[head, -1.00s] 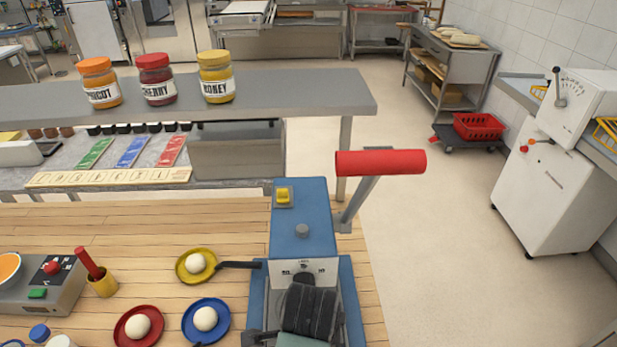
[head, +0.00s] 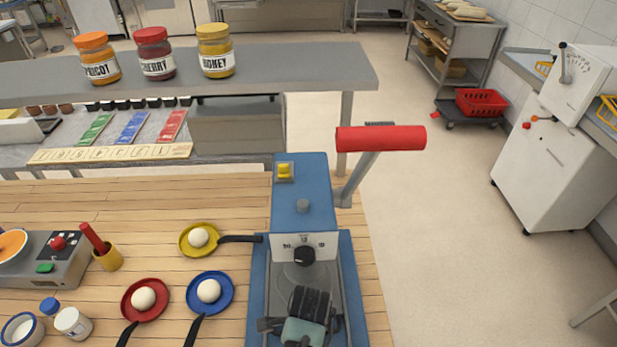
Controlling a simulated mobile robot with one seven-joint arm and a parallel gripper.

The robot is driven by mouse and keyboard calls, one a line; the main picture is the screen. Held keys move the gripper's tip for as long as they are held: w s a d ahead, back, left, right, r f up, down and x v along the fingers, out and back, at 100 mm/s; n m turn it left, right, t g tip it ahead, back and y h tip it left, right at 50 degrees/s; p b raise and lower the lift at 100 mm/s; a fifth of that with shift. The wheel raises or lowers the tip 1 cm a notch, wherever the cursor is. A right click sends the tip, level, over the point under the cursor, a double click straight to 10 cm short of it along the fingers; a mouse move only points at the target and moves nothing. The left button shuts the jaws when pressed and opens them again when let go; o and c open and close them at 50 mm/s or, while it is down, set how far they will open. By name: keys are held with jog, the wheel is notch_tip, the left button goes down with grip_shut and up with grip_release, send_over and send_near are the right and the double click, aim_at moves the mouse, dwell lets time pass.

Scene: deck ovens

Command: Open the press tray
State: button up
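The blue press (head: 303,205) stands at the right end of the wooden counter. It has a raised lever with a red handle (head: 381,138), a yellow switch and a front panel with a black dial. Below the panel is a grey metal surface with a round shape, which seems to be the press tray (head: 287,276); it lies between blue side rails, its front part hidden by my arm. My gripper (head: 303,343) is at the bottom edge of the head view, over the front of the press. Its fingertips are not clear, and contact with the tray cannot be made out.
Yellow (head: 183,239), blue (head: 228,291) and red (head: 128,302) pans, each with a white dough ball, lie left of the press. A grey shelf (head: 300,80) with three jars crosses behind. Open floor (head: 430,250) is to the right.

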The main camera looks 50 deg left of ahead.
grip_shut()
dwell(1.4)
